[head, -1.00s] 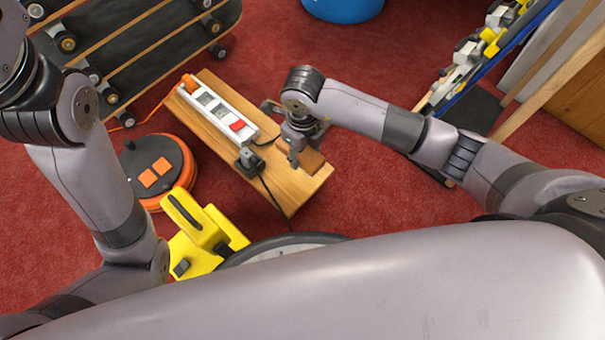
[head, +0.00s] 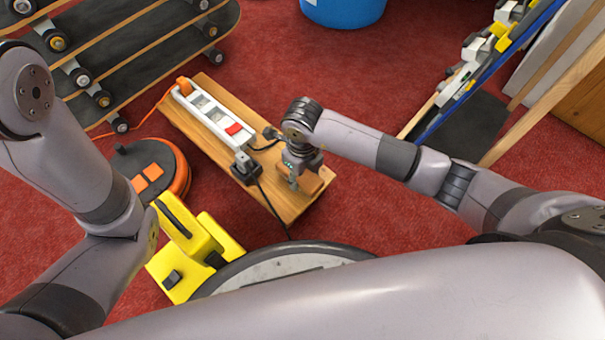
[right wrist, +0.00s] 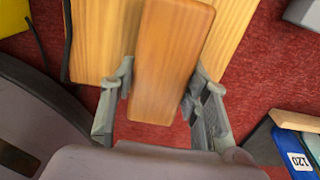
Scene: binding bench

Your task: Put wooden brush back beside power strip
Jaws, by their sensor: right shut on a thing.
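The wooden brush (head: 314,184) is a reddish-brown block at the near right end of the pale wooden bench (head: 196,133). My right gripper (head: 295,182) is at that end, shut on the brush. In the right wrist view the brush (right wrist: 168,50) stands between the two grey fingers (right wrist: 160,88), with the bench behind it. I cannot tell whether the brush touches the bench top. The white power strip (head: 215,115) with a red switch lies lengthwise on the bench, left of the gripper and apart from it. My left gripper is out of view.
A black plug (head: 246,168) and its cable lie between strip and brush. An orange cable reel (head: 155,165) and a yellow tool (head: 187,248) stand left of the bench. Skateboards (head: 130,60) lie at the upper left. Red carpet is free right of the bench.

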